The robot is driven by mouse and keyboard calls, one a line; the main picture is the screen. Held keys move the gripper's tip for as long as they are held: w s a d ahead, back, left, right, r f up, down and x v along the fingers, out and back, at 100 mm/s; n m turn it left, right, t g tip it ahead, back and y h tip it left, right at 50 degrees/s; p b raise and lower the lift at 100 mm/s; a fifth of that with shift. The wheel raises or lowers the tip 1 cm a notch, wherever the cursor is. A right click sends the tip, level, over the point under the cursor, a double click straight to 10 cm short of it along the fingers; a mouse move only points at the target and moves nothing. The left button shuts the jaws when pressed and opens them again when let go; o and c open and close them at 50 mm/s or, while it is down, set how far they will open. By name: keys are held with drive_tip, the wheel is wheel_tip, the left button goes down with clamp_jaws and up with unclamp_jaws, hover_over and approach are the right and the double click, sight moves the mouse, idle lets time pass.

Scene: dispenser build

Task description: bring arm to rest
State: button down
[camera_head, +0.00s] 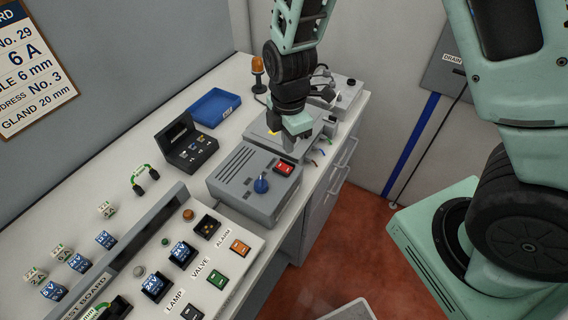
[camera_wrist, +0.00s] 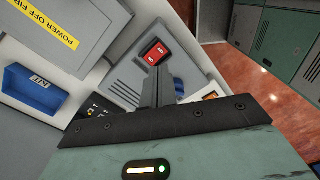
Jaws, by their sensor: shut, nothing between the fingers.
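My arm reaches down from the top of the head view, and my gripper (camera_head: 298,128) hangs over the bench near a grey box behind the one with the blue knob. In the wrist view my gripper (camera_wrist: 160,72) has its fingers together with nothing between them. The fingertips appear just below the red rocker switch (camera_wrist: 156,52) in that picture. The same red switch (camera_head: 284,169) sits on the grey box (camera_head: 238,180) beside a blue knob (camera_head: 261,185). I cannot tell whether the fingers touch anything.
A test board (camera_head: 205,285) with switches and blocks lies at the front. A blue tray (camera_head: 213,107), a dark case (camera_head: 186,146) and an orange beacon (camera_head: 257,70) stand on the bench (camera_head: 150,118). Red floor (camera_head: 340,262) is open right of the bench.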

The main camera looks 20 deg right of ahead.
idle(0.3)
drive_tip(key=s+a+r+m+b, duration=0.2)
drive_tip(key=s+m, duration=0.1)
drive_tip(key=s, duration=0.3)
drive_tip(key=s+a+r+m+b, duration=0.2)
drive_tip(key=s+m+b, duration=0.1)
drive_tip(key=s, duration=0.4)
drive_tip(key=s+a+r+m+b, duration=0.2)
drive_tip(key=s+m+b, duration=0.1)
drive_tip(key=s+m, duration=0.2)
drive_tip(key=shift+s+a+r+y, duration=0.15)
drive_tip(key=shift+s+r+y, duration=0.2)
drive_tip(key=shift+s, duration=0.7)
idle(2.4)
